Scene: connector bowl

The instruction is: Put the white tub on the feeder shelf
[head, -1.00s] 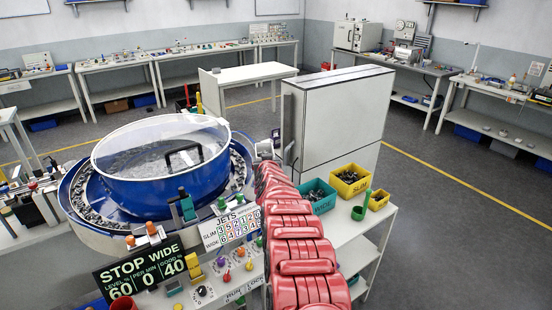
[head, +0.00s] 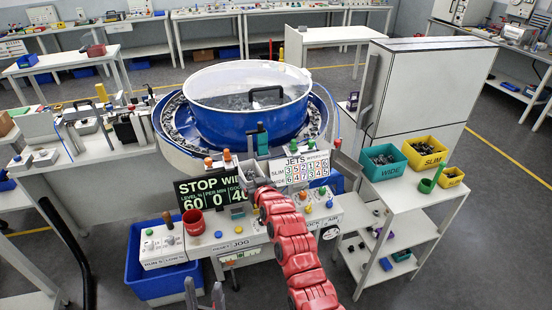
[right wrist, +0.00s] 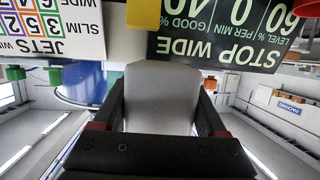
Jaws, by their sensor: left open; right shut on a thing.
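My right gripper (head: 250,180), at the end of the red arm, is in front of the STOP WIDE sign by the bowl feeder. In the right wrist view its dark fingers (right wrist: 165,120) are shut on a pale grey-white thing (right wrist: 160,90). Only one smooth face of it shows, so I cannot tell for sure that it is the white tub. My left gripper (head: 204,293) is open and empty at the bottom edge. No other white tub stands out. I cannot tell which surface is the feeder shelf; a white shelf unit (head: 402,202) stands right of the feeder.
The blue bowl feeder (head: 245,125) stands behind the control console (head: 240,242). A red cup (head: 193,222) sits on the console. A teal WIDE bin (head: 383,172) and a yellow SLIM bin (head: 425,162) stand on the shelf unit. A blue crate (head: 160,283) is below left.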

